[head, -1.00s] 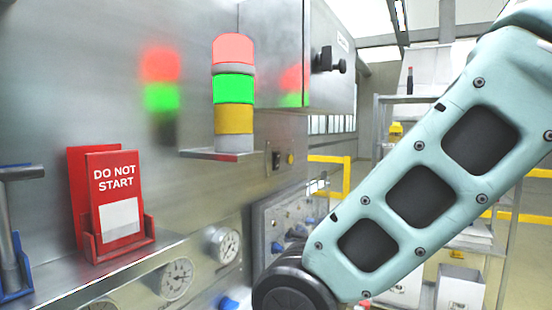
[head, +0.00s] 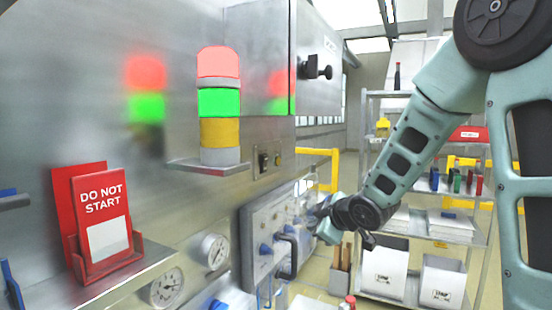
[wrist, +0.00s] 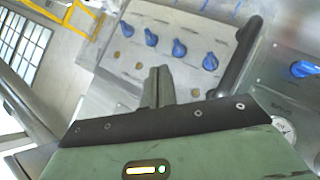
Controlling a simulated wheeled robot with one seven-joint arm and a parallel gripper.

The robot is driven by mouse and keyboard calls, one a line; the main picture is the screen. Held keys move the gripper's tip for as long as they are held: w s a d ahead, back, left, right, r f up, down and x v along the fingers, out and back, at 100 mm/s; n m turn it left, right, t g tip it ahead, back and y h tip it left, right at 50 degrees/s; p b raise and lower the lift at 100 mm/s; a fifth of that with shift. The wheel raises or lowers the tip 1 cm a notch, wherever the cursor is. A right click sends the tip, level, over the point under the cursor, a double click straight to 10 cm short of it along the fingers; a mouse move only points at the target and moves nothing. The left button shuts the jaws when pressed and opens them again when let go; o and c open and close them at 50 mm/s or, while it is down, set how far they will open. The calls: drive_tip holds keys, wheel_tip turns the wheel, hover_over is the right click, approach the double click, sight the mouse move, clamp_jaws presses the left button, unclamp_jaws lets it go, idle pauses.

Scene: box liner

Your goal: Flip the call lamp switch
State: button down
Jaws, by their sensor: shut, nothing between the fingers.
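A small plate with a black switch (head: 263,161) and a small amber lamp (head: 278,159) is on the steel cabinet wall, right of the stack light; I cannot read a label on it. The stack light (head: 220,103) shows bright red and green tiers above a yellow tier and a grey base. My gripper (head: 322,226) is in front of the blue-knob panel (head: 262,222), lower and to the right of the switch. In the wrist view its fingers (wrist: 158,80) are shut and empty, over the panel with blue knobs (wrist: 179,48). The black switch does not clearly show there.
A black handle (head: 291,255) sticks out from the panel. A red "DO NOT START" sign (head: 102,214) stands on the steel ledge at left. Gauges (head: 214,251) are below. Shelving with white bins (head: 385,270) and yellow rails (head: 322,160) are behind at right.

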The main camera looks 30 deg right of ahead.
wheel_tip(320, 180, up, 13)
drive_tip(key=d+n+t+y, duration=0.2)
drive_tip(key=n+t+y, duration=0.2)
drive_tip(key=n+y, duration=0.7)
drive_tip(key=n, duration=0.5)
drive_tip(key=shift+s+d, duration=0.2)
drive_tip(key=shift+s, duration=0.1)
drive_tip(key=p, duration=0.8)
approach(265, 161)
drive_tip(key=x, duration=0.5)
drive_tip(key=shift+w+a+r, duration=0.1)
drive_tip(key=shift+w+r, duration=0.1)
drive_tip(key=shift+r, duration=0.1)
drive_tip(key=shift+w+a+f, duration=0.1)
drive_tip(key=shift+w+a, duration=0.25)
drive_tip(key=shift+w, duration=0.2)
drive_tip(key=shift+f, duration=0.1)
